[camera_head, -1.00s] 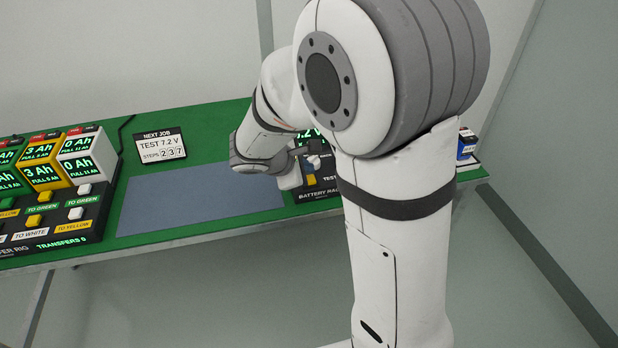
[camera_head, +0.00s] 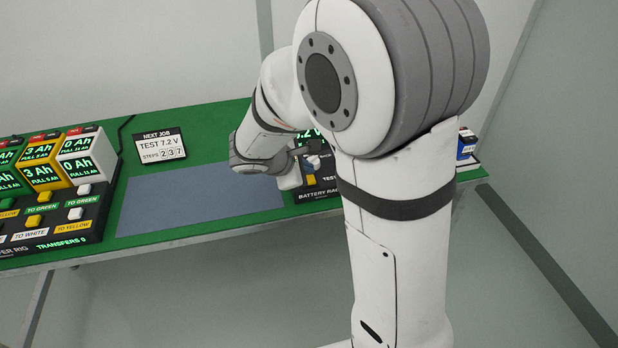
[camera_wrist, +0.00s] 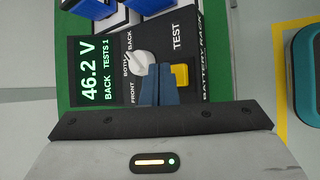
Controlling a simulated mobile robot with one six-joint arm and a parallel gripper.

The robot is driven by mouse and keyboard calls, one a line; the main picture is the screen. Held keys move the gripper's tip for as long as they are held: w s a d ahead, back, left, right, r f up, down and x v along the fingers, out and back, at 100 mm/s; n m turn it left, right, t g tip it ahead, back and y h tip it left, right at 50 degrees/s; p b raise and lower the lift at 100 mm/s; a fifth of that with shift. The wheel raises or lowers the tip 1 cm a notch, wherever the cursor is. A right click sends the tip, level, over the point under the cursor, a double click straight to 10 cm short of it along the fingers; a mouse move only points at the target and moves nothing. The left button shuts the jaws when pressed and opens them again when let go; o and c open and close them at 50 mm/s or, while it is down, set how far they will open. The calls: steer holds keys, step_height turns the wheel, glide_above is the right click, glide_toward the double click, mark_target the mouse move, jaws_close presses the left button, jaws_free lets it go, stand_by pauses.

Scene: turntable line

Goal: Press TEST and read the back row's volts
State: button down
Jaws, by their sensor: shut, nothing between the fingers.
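In the wrist view the battery rack's display (camera_wrist: 92,72) reads 46.2 V, with BACK and TESTS 1 beside it. The white selector knob (camera_wrist: 138,62) has FRONT, BOTH and BACK around it; its exact pointing is hard to tell. The yellow TEST button (camera_wrist: 180,75) is next to the knob. My gripper (camera_wrist: 159,70) is shut and empty, its blue-grey fingertips over the panel between knob and button; I cannot tell whether they touch either. In the head view my arm hides part of the rack (camera_head: 318,191).
Blue batteries (camera_wrist: 95,7) stand at the top of the wrist view. The job card (camera_head: 161,146) reads TEST 7.2 V, STEPS 237. The transfer rig (camera_head: 60,222) stands at left. A grey mat (camera_head: 190,205) lies clear between it and the rack.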

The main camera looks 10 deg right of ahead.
steer(key=shift+f, duration=0.1)
steer(key=shift+f+b, duration=0.35)
steer(key=shift+b, duration=0.2)
steer(key=shift+f+b, duration=0.4)
stand_by(0.6)
steer(key=shift+r, duration=0.15)
steer(key=shift+r+p, duration=0.6)
steer(key=shift+r, duration=0.1)
step_height(320, 180, up, 5)
steer(key=p, duration=0.4)
stand_by(0.9)
